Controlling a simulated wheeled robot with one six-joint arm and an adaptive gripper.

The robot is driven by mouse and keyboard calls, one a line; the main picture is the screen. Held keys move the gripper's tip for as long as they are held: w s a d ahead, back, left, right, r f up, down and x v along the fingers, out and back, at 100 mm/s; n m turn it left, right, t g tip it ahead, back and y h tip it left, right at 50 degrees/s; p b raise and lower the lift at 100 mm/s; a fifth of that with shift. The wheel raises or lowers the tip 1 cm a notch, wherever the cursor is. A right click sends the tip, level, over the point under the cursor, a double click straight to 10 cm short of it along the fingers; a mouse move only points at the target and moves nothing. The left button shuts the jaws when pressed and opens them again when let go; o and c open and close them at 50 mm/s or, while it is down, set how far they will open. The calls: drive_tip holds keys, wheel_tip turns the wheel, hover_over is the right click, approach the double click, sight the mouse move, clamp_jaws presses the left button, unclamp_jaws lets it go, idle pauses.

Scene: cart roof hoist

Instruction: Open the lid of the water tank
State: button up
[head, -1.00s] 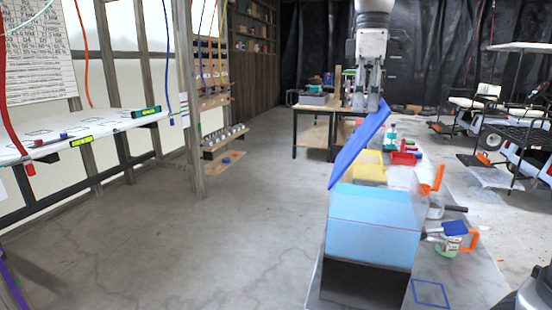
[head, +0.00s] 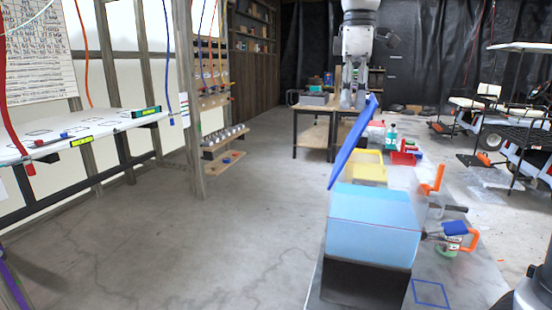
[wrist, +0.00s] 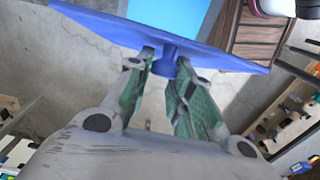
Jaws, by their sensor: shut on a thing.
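The water tank (head: 372,222) is a light-blue box on a dark base at the near end of the counter. Its blue lid (head: 352,142) stands steeply tilted up from the tank's far left edge. My gripper (head: 352,102) is at the lid's raised upper end, partly behind it. In the wrist view, the lid (wrist: 225,58) lies across the top, with a blue knob (wrist: 164,68) sticking out from it. The two green-padded fingers of my gripper (wrist: 164,60) are shut on this knob. Light blue of the tank (wrist: 170,12) shows beyond the lid.
The floor (head: 220,235) to the left is clear. A workbench (head: 312,112) stands behind.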

drive_tip(key=shift+w+a, duration=0.15)
drive_tip(key=shift+a, duration=0.4)
drive_tip(key=shift+w+a+r, duration=0.1)
drive_tip(key=shift+w+a, duration=0.2)
drive_tip(key=shift+a, duration=0.6)
drive_tip(key=shift+w+a, duration=0.25)
drive_tip(key=shift+a, duration=0.65)
drive_tip(key=shift+w+a+f, duration=0.2)
drive_tip(key=shift+w+a, duration=0.1)
drive_tip(key=shift+a, duration=0.4)
